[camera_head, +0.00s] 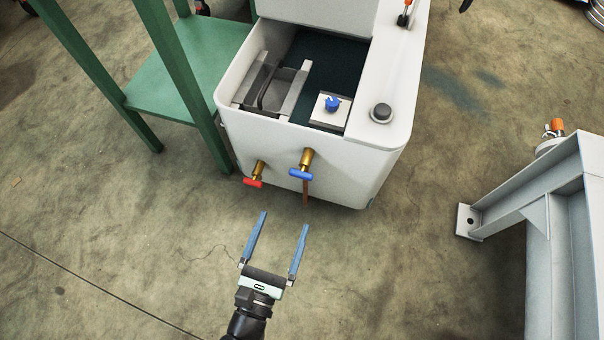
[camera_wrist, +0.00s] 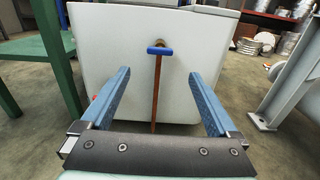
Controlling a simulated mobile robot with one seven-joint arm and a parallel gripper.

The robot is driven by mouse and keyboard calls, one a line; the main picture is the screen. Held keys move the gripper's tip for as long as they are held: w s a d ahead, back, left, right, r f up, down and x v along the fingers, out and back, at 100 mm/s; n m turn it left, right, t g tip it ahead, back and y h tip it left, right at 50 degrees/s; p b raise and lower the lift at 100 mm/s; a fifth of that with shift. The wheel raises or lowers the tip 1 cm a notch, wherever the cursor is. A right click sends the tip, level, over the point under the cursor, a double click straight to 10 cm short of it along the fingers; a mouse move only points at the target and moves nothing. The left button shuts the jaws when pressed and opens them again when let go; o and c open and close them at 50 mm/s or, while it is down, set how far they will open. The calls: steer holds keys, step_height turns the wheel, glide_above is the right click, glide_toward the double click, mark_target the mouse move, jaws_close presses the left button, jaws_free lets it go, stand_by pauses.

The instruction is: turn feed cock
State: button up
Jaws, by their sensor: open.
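Two brass cocks stick out of the front wall of a white machine (camera_head: 260,130). The left one has a red handle (camera_head: 253,182); the right one has a blue T-handle (camera_head: 300,174) with a brown pipe (camera_head: 306,192) beneath it. Nothing in the pictures marks which one is the feed cock. My gripper (camera_head: 284,219) is open and empty, below and in front of the cocks, touching neither. In the wrist view the blue handle (camera_wrist: 160,51) lies crosswise, ahead of and between my two fingers (camera_wrist: 163,72). A bit of the red handle shows beside the left finger.
A green stand (camera_head: 180,75) is left of the machine. A grey metal frame (camera_head: 560,220) stands on the right. The machine's open top holds a blue knob (camera_head: 332,102) on a white block. The floor around my gripper is clear.

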mark_target(300, 178)
steer(key=b+x, duration=0.3)
steer(key=x, duration=0.9)
steer(key=shift+w+d, duration=0.15)
steer(key=shift+w, duration=0.25)
steer(key=c, duration=1.4)
